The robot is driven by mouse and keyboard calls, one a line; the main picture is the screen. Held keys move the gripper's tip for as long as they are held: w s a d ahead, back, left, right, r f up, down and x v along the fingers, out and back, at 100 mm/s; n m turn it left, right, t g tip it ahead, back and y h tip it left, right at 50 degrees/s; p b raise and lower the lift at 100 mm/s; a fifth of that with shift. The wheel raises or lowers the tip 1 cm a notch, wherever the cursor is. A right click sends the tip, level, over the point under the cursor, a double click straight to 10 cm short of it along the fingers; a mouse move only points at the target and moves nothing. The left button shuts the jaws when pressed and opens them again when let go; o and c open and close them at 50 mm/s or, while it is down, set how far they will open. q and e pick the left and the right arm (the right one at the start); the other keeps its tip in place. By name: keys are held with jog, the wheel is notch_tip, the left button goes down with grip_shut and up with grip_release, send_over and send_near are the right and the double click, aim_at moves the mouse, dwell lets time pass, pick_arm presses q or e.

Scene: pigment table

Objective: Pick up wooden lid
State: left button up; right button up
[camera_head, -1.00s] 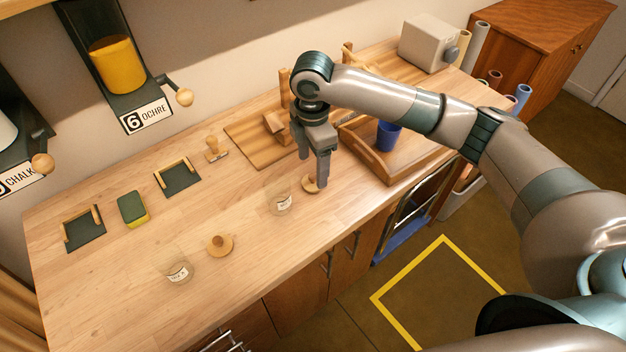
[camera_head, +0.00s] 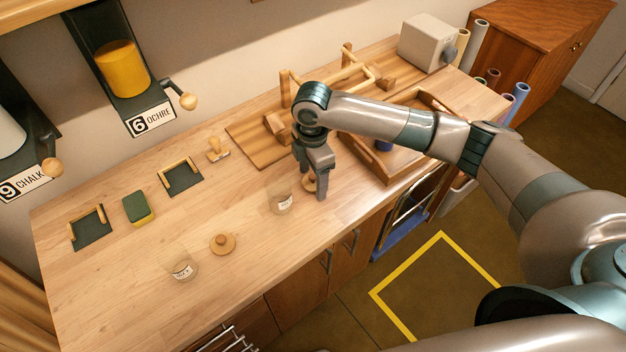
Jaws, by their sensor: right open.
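A round wooden lid (camera_head: 309,184) lies on the table, partly hidden by my right gripper (camera_head: 314,190). The right gripper is open and points down, with its fingers around or just over this lid; I cannot tell whether they touch it. A second wooden lid with a knob (camera_head: 223,243) lies in the open nearer the front left. A clear labelled jar (camera_head: 281,200) stands just left of the right gripper. Another clear labelled jar (camera_head: 182,268) stands left of the second lid. My left gripper is not in view.
A wooden tray (camera_head: 392,172) is right of my right arm's wrist, and a wooden board (camera_head: 250,146) lies behind it. A green and yellow sponge (camera_head: 138,209) and a wooden stamp (camera_head: 217,150) sit further left. The table's front left is clear.

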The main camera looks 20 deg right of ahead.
aim_at(314, 176)
jog(key=shift+c, duration=0.7)
jog(key=c, duration=1)
jog(key=shift+r, duration=0.2)
jog(key=shift+r+b, duration=0.6)
jog(key=shift+r, duration=0.05)
jog(key=shift+d+r+b, duration=0.2)
jog(key=shift+r+b, duration=0.4)
jog(key=shift+r, duration=0.65)
jog(key=s+d+r+b, duration=0.3)
jog(key=s+d+r, duration=0.4)
jog(key=d, duration=0.2)
jog(key=shift+a, duration=0.15)
